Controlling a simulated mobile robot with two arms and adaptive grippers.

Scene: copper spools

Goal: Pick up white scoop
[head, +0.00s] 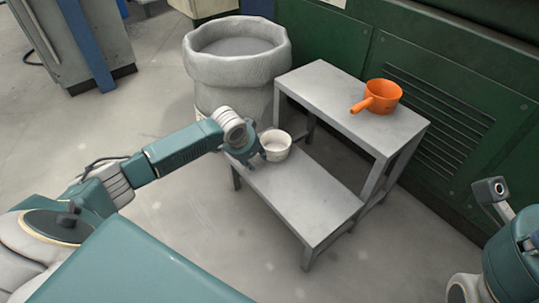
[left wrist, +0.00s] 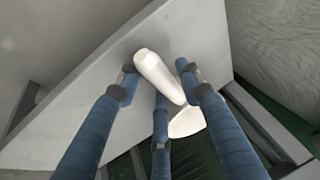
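The white scoop (head: 276,146) sits on the lower step of the grey step stool (head: 300,194). My left gripper (head: 258,154) is at the scoop's left side in the head view, where its fingers hide the handle. In the left wrist view the scoop's white handle (left wrist: 158,75) lies between the blue fingers of the left gripper (left wrist: 157,78). The fingers are spread with small gaps beside the handle. Part of the scoop's bowl (left wrist: 187,122) shows beyond, partly covered by a finger. My right gripper is out of view; only part of that arm shows at right.
An orange scoop (head: 378,96) lies on the stool's upper step. A large grey-white sack-like bin (head: 235,72) stands behind the left gripper, close to the stool. A green vented panel (head: 440,110) borders the back right. The floor in front is clear.

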